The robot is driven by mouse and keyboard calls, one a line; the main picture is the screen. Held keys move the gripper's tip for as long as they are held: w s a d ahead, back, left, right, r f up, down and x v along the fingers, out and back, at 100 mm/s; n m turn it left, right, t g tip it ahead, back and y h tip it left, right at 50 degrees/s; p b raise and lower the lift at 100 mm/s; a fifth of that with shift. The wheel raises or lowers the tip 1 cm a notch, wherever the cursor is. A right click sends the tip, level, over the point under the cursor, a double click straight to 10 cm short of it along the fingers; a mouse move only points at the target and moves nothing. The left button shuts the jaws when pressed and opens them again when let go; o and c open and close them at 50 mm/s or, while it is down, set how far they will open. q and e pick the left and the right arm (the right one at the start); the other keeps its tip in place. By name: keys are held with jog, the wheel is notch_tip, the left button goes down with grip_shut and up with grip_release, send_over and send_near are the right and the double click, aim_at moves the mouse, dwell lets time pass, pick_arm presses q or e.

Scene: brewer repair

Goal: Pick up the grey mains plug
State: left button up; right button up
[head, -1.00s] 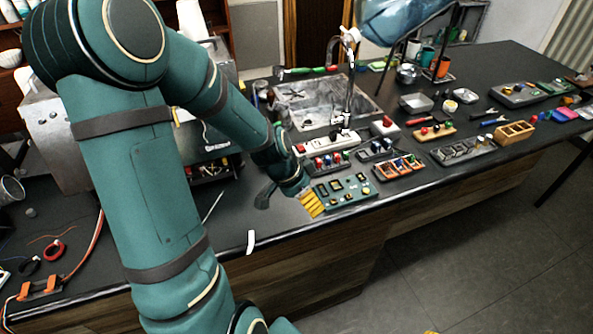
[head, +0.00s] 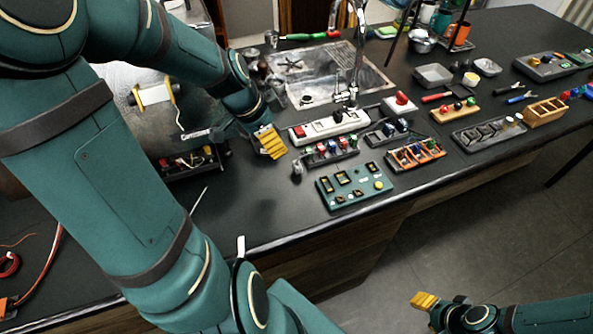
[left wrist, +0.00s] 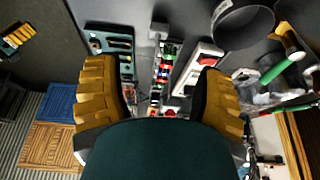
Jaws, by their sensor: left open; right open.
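A small grey object, apparently the mains plug (head: 297,169), stands on the dark worktop at the left end of a strip of coloured parts. In the left wrist view a small pale grey piece (left wrist: 158,30), likely the same plug, lies between the fingers' lines, near the top. My left gripper (head: 268,142) is open and empty, above and behind the plug in the head view, left of the white power strip (head: 330,126). Its two yellow fingers (left wrist: 160,95) stand wide apart. My right gripper (head: 424,301) is open and empty beyond the counter's front edge.
The green board (head: 354,186) lies right of the plug, and the coloured strip (head: 332,150) adjoins it. An orange tray (head: 415,154) is further right. A sink (head: 310,75) lies behind.

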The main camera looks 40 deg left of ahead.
aim_at(296, 164)
pick_arm(q)
jog(key=b+x, duration=0.1)
jog(key=x, duration=0.7)
jog(key=shift+w+f, duration=0.2)
jog(key=shift+f, duration=0.05)
jog(key=x, duration=0.3)
jog(key=b+x, duration=0.1)
jog(key=x, duration=0.1)
jog(key=shift+w+d, duration=0.2)
jog(key=shift+d, duration=0.1)
grip_shut()
